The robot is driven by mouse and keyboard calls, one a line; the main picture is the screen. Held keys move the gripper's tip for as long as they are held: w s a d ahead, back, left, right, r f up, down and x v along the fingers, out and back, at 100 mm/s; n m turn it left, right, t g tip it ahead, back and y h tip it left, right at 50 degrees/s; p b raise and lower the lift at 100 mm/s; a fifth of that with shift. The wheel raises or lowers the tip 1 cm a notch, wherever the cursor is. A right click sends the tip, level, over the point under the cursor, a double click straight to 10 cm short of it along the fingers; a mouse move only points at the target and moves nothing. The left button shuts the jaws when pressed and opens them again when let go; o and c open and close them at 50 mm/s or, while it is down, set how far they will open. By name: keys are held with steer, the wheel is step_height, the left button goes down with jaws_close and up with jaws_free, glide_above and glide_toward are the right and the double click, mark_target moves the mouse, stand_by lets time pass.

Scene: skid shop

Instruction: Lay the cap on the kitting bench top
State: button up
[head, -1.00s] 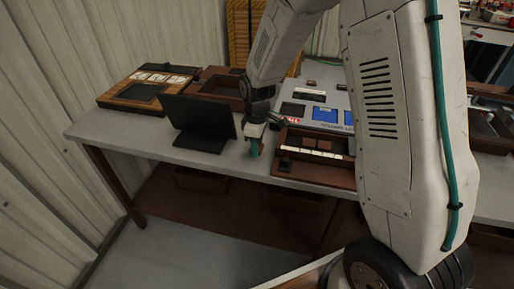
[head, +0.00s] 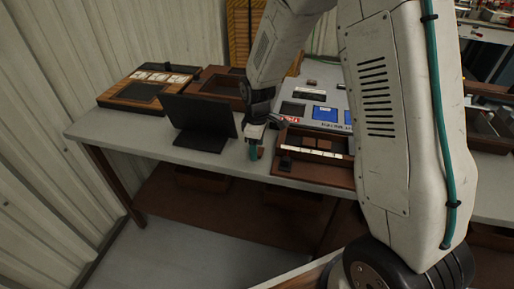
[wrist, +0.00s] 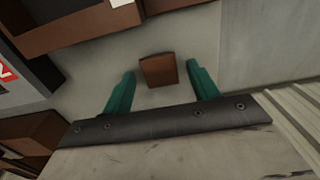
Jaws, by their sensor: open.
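The cap (wrist: 158,70) is a small brown block, and in the wrist view it sits on the grey bench top (wrist: 185,30) between my fingers. My gripper (wrist: 161,82) is open, with a teal finger on each side of the cap and a visible gap to both. In the head view my gripper (head: 254,149) is low over the front part of the kitting bench top (head: 112,126). There the cap is mostly hidden by the fingers; only a brownish bit shows.
A dark screen on a stand (head: 198,120) is left of my gripper. A wooden tray (head: 310,172) with small pieces is close on the right. A grey panel with blue patches (head: 335,97) lies behind it. Bare bench lies at the front left.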

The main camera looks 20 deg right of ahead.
step_height(320, 180, up, 11)
steer(key=s+d+r+m, duration=0.2)
steer(key=s+r+m, duration=0.3)
steer(key=s+r, duration=0.75)
steer(key=s+d+r+m+t, duration=0.1)
steer(key=s+m, duration=0.4)
steer(key=s, duration=1.3)
steer(key=shift+d+r+m, duration=0.15)
steer(key=shift+r+m, duration=0.25)
steer(key=shift+r, duration=0.1)
